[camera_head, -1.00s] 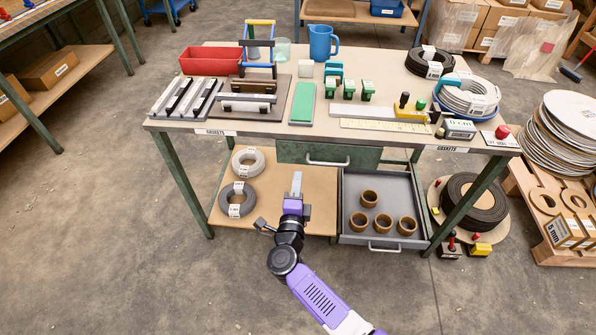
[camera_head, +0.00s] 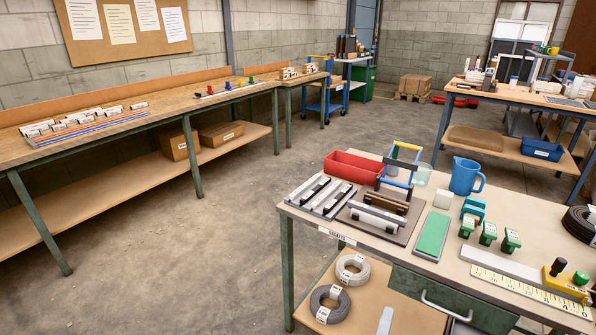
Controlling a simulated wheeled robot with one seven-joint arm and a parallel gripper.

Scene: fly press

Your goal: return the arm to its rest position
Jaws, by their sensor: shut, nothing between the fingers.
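Only the pale grey tip of my gripper (camera_head: 385,321) shows at the bottom edge of the head view. It is in front of the lower shelf of the gasket table (camera_head: 340,231), below the tabletop. The fingers look shut, with nothing seen between them. The rest of my arm is out of the frame.
Two hose coils, one light (camera_head: 352,270) and one dark (camera_head: 329,304), lie on the lower shelf left of my gripper. A drawer front with a handle (camera_head: 446,306) is to its right. The floor (camera_head: 215,265) left of the table is clear.

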